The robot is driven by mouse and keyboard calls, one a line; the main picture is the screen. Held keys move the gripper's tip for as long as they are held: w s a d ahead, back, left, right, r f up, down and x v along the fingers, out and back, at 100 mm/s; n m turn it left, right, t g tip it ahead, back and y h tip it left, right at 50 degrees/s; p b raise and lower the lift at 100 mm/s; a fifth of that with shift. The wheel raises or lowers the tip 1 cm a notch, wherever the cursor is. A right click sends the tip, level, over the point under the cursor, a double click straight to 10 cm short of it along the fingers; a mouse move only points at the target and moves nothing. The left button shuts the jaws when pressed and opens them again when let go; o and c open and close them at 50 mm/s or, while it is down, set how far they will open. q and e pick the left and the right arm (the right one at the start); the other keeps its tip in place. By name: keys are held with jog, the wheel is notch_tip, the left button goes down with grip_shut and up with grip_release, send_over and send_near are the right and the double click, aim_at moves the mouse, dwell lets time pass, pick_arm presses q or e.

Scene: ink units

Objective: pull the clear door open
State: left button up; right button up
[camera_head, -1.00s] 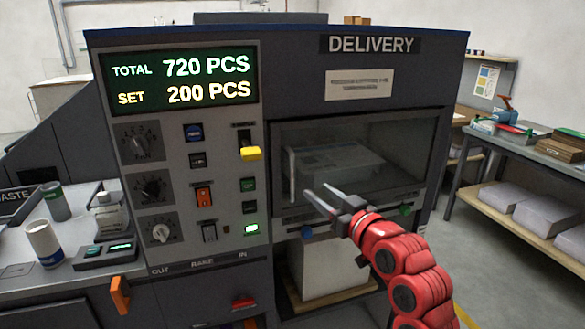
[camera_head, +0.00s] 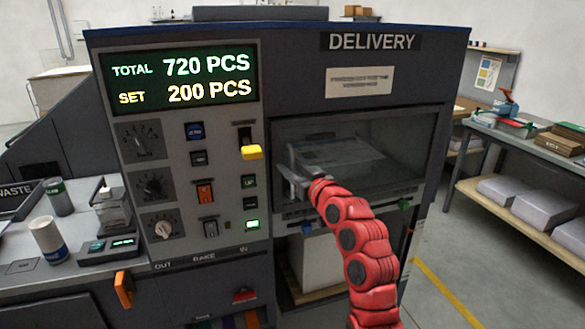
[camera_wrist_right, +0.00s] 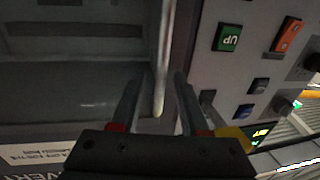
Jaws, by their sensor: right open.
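The clear door (camera_head: 395,152) is a see-through panel on the front of the grey delivery machine, under the DELIVERY sign. It looks closed, with a pale stack visible behind it. Its upright pale handle (camera_wrist_right: 163,60) shows in the right wrist view, running between the two fingers of my right gripper (camera_wrist_right: 157,92). The fingers are apart, one on each side of the bar. In the head view my right gripper (camera_head: 286,178) is at the door's left edge and hides most of the handle. My left gripper is not in view.
The control panel (camera_head: 190,200), with knobs and switches, is just left of the door; its green UP button (camera_wrist_right: 228,38) is close to the gripper in the wrist view. A yellow lever (camera_head: 251,152) sticks out there. A side table (camera_head: 530,150) stands at right.

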grip_shut()
dwell(1.4)
